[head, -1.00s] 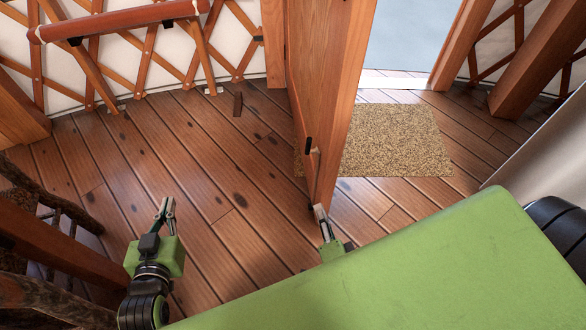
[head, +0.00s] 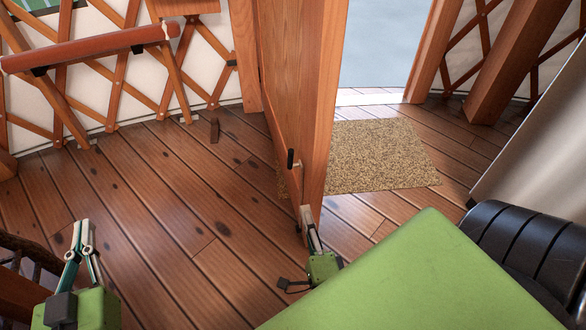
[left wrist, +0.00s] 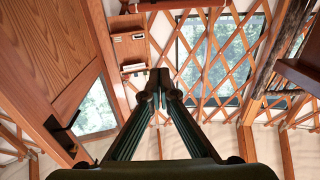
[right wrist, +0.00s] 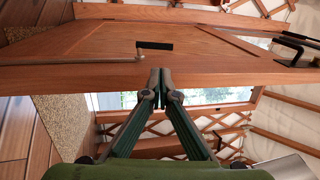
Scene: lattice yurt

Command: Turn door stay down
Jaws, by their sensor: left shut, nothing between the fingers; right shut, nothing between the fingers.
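The wooden door (head: 290,90) stands ajar, edge toward me. The door stay (head: 291,158) is low on its face, a thin metal rod with a black end piece. In the right wrist view the black piece (right wrist: 155,46) and the rod lie along the door face, the black end pointing away from the floor side. My right gripper (head: 305,212) is shut and empty at the door's edge, close to the stay. Its fingertips (right wrist: 160,76) overlap the door edge in view; I cannot tell whether they touch. My left gripper (head: 82,224) is shut and empty, well left of the door.
A speckled doormat (head: 375,155) lies in the doorway behind the door. A red-brown rail (head: 90,48) runs along that wall. The floor left of the door is clear.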

